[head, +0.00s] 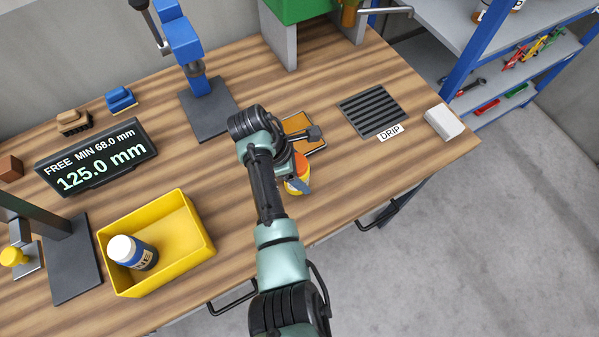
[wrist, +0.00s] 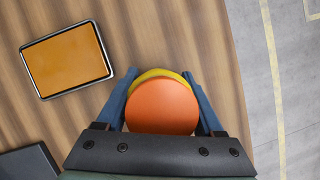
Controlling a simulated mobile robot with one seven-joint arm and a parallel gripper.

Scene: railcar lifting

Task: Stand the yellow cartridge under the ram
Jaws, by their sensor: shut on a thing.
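The yellow cartridge (head: 292,187) has an orange round top and is near the front edge of the wooden bench. In the wrist view the orange top (wrist: 161,106) fills the space between my two blue fingers, with a yellow rim behind it. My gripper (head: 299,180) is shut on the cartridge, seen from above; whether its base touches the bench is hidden. The blue press (head: 184,42) stands further back to the left, on a dark base plate (head: 210,112) that looks bare. Its ram is not clear.
An orange tray (head: 298,124) lies just behind the cartridge. A drip grate (head: 372,110) and white block (head: 444,122) are to the right. A yellow bin (head: 190,215) holds a white-capped bottle (head: 133,252). A display (head: 96,158) reads 125.0 mm.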

